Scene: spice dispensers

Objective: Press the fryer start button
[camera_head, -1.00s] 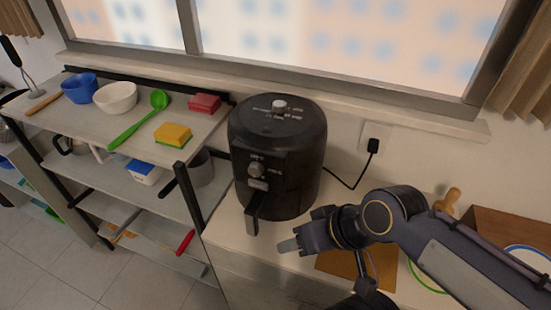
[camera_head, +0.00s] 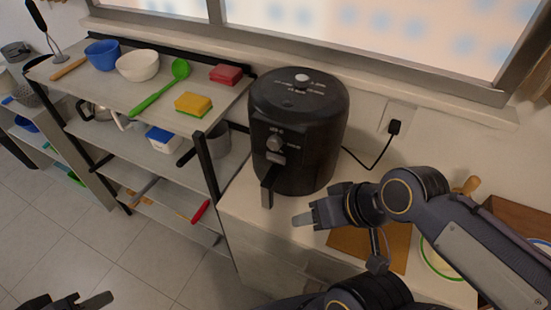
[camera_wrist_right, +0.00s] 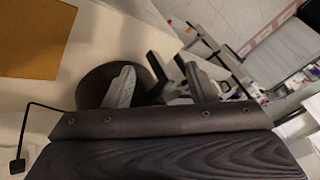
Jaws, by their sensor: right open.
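The black fryer (camera_head: 297,150) stands upright on the counter below the window. A small silver button (camera_head: 302,81) shows on its top, among white markings. A round knob (camera_head: 275,142) and a basket handle (camera_head: 268,187) are on its front. My right gripper (camera_head: 308,219) is open and empty, in front of the fryer and right of the handle, apart from it in the head view. In the right wrist view, the open fingers (camera_wrist_right: 160,86) show with the dark fryer (camera_wrist_right: 97,86) partly hidden behind them. My left gripper (camera_head: 75,302) is partly cut off at the bottom left.
A shelf rack (camera_head: 222,100) with bowls, a green spoon and sponges stands left of the fryer. A power cord (camera_head: 377,160) runs from the fryer to the wall socket. A brown board (camera_head: 350,245) lies on the counter under my right arm.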

